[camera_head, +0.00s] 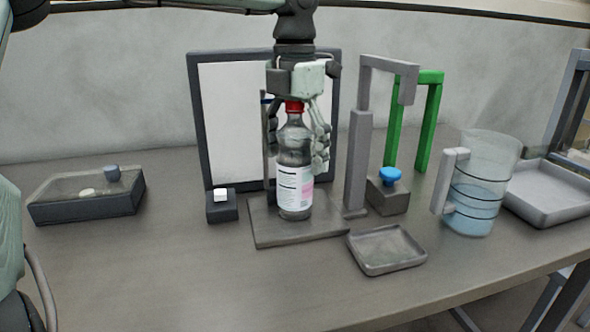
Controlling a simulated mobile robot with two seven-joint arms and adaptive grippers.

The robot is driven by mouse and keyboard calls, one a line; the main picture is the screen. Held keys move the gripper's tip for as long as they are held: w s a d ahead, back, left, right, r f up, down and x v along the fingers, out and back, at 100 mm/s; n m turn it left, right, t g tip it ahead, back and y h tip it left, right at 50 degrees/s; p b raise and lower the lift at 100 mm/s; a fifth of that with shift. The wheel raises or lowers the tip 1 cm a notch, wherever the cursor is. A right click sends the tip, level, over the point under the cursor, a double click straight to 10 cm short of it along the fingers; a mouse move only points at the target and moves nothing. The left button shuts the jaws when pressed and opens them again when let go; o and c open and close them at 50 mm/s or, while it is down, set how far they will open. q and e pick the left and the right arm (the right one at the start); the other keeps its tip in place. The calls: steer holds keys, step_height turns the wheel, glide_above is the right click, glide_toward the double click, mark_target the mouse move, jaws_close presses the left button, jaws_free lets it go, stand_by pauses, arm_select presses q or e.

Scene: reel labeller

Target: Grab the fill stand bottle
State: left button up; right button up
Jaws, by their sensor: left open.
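The fill stand bottle (295,165) is dark and clear with a red cap and a white and pink label. It stands upright on the grey base plate (270,237) of the stand, in front of a framed white panel (230,110). My left gripper (297,150) comes down from above. Its open fingers reach down on both sides of the bottle's neck and upper body. I cannot tell whether the fingers touch the bottle. My right gripper is not in view.
A grey post (357,150) with an overhanging arm stands just right of the bottle. A blue-topped block (388,196), a shallow tray (390,262) and a jug of blue liquid (480,185) are further right. A dark tray (85,208) is left. The front table is clear.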

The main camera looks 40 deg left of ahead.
arm_select(q)
steer(key=shift+r, duration=0.1)
steer(key=c, duration=1.8)
